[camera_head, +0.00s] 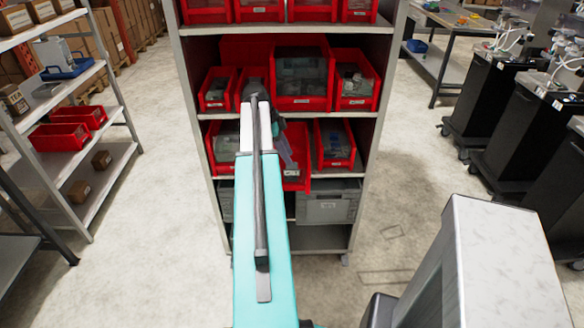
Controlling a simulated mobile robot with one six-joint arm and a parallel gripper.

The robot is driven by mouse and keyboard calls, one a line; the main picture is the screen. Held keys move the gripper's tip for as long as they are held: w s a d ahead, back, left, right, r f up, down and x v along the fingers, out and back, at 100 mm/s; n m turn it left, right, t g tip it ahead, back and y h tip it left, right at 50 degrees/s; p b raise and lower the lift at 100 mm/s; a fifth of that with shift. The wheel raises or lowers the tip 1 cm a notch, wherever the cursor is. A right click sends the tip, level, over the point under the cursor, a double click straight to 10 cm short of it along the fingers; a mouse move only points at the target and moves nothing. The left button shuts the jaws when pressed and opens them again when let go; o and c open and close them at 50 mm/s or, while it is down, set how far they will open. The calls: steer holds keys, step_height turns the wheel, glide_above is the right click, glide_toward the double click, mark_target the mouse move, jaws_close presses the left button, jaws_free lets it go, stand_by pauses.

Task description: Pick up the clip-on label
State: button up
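I cannot make out a separate clip-on label with certainty. Small pale labels show on the fronts of the red bins, one of them on the red bin (297,183) on the middle shelf, which sticks out past its neighbours. My teal arm reaches up the picture to the shelf rack (199,122). My gripper (286,152) seems to be at the arm's far end, just above or inside that bin. The arm partly hides it, and its fingers are too small to read. I cannot tell whether it holds anything.
More red bins (358,84) with grey contents stand close on both sides and above. Grey crates (329,203) sit on the lower shelf. A side rack (103,182) stands left, black carts (487,95) right. Floor between them is clear.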

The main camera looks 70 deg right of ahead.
mark_target(292, 169)
steer(key=shift+f, duration=0.15)
steer(key=shift+p+x, duration=0.8)
steer(key=shift+x, duration=0.35)
steer(key=shift+p+x, duration=0.3)
steer(key=shift+x, duration=1.05)
steer(key=shift+w+a, duration=0.1)
steer(key=shift+a, duration=0.05)
steer(key=shift+c, duration=0.2)
jaws_close()
